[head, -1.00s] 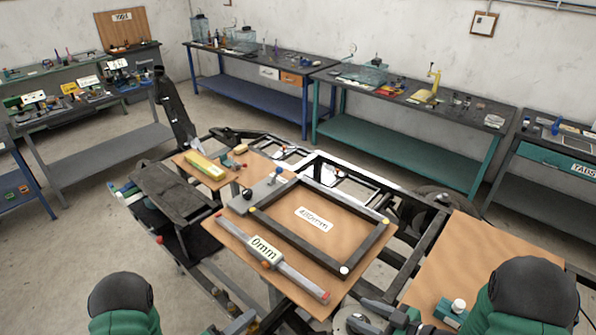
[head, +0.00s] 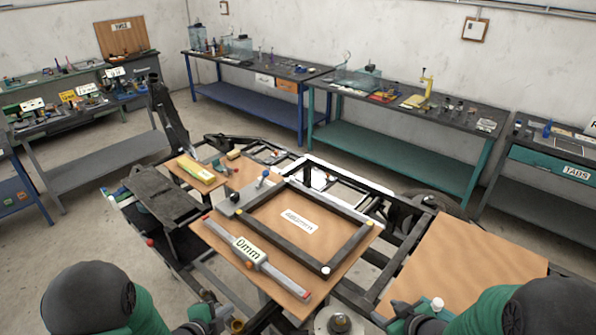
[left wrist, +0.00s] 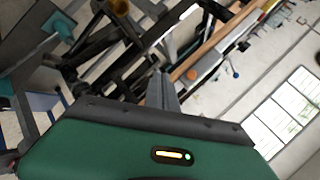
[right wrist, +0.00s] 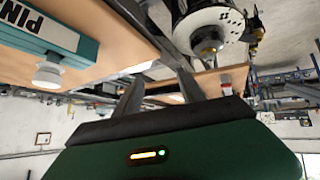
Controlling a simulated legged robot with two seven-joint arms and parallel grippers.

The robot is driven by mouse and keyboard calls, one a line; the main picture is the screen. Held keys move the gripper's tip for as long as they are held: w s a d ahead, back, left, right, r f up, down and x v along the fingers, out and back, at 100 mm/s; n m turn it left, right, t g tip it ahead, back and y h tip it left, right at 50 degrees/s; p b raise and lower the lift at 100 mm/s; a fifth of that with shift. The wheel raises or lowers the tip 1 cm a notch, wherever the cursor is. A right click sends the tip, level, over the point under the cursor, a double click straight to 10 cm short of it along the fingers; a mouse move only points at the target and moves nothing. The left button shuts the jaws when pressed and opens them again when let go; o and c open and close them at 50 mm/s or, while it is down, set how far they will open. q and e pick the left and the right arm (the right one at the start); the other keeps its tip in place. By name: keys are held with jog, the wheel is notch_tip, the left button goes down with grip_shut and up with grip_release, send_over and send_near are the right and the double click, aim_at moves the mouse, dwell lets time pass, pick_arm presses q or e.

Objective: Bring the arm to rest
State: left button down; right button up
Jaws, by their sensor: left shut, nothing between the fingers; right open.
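My left arm (head: 90,300) enters the head view at the bottom left. Its gripper (left wrist: 162,78) shows in the left wrist view with its fingers together and nothing between them, in front of dark frame bars. My right arm (head: 535,308) enters at the bottom right. Its gripper (right wrist: 160,73) shows in the right wrist view with its fingers apart and empty. A teal block with a white knob (right wrist: 47,75), partly reading "PIN", lies left of these fingers. A pale disc (right wrist: 209,32) is above right of them.
Before me stands a dark vehicle frame (head: 385,270) carrying brown boards. The middle board holds a black rectangular frame (head: 345,250) and a grey bar gauge reading 0mm (head: 250,252). The right board (head: 470,262) is mostly bare. Workbenches (head: 400,150) line the walls.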

pick_arm(q)
jog(key=s+a+r+n+g+y, duration=0.15)
jog(key=s+r+n+g, duration=0.25)
jog(key=s+n, duration=0.45)
jog(key=s+r+n+g+y, duration=0.2)
jog(key=s+r+n+g, duration=0.1)
jog(key=s+n, duration=0.6)
pick_arm(e)
jog(key=s+a+r+m+g+h, duration=0.1)
jog(key=s+a+r+m+g, duration=0.15)
jog(key=s, duration=0.55)
jog(key=s+a+r+m+g+h, duration=0.1)
jog(key=s+m+g+h, duration=0.15)
jog(key=s, duration=0.55)
pick_arm(q)
notch_tip(320, 180, down, 12)
jog(key=s+b, duration=0.1)
jog(key=b, duration=1.1)
jog(key=shift+s+d+g, duration=0.15)
jog(key=shift+d+g, duration=0.15)
pick_arm(e)
notch_tip(320, 180, down, 13)
jog(key=m+g, duration=0.1)
jog(key=shift+r+y, duration=0.2)
jog(key=shift+y, duration=0.25)
